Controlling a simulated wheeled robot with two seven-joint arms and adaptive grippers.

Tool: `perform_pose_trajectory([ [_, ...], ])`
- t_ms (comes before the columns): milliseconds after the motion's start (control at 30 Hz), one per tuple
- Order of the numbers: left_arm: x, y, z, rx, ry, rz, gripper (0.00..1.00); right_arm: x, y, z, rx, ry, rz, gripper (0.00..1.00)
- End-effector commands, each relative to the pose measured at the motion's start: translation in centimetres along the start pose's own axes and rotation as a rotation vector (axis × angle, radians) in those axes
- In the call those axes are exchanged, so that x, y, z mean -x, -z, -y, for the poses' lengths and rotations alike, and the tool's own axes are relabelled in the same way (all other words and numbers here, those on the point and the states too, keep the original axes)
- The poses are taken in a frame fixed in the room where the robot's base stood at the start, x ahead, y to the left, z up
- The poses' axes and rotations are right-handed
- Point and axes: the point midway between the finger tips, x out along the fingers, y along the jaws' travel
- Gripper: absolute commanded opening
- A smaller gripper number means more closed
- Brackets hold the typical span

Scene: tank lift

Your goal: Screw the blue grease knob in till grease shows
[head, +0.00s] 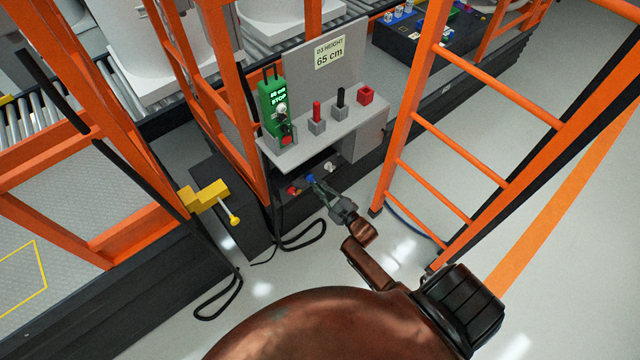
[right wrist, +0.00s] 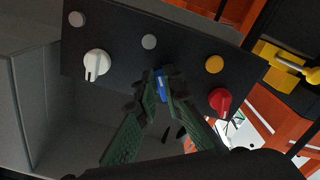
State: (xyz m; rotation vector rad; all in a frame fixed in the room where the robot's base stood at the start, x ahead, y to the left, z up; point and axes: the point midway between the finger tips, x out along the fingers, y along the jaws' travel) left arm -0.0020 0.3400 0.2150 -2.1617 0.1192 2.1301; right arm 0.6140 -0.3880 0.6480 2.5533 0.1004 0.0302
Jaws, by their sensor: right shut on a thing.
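The blue grease knob (right wrist: 160,84) sits on a dark panel (right wrist: 130,38). In the right wrist view it lies between the two fingertips of my right gripper (right wrist: 161,80), which is shut on it. In the head view the blue knob (head: 310,178) shows as a small blue spot at the tips of my right gripper (head: 317,184), below the grey shelf. The fingers hide part of the knob, and I see no grease on it. My left gripper is not in the head view.
The panel also carries a white knob (right wrist: 96,64), a red knob (right wrist: 220,100) and a yellow button (right wrist: 214,64). Above it, a grey shelf (head: 335,133) holds levers and a green height display (head: 272,105). An orange ladder frame (head: 455,145) stands at right. A yellow clamp (head: 205,197) stands at left.

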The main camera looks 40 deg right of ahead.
Motion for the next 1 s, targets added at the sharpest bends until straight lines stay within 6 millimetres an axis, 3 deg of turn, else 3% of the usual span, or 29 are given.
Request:
perform_pose_trajectory([
  [1000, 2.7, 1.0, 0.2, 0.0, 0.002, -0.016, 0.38, 0.1, 0.6, 1.1, -0.963, 0.0, 0.003, 0.0],
])
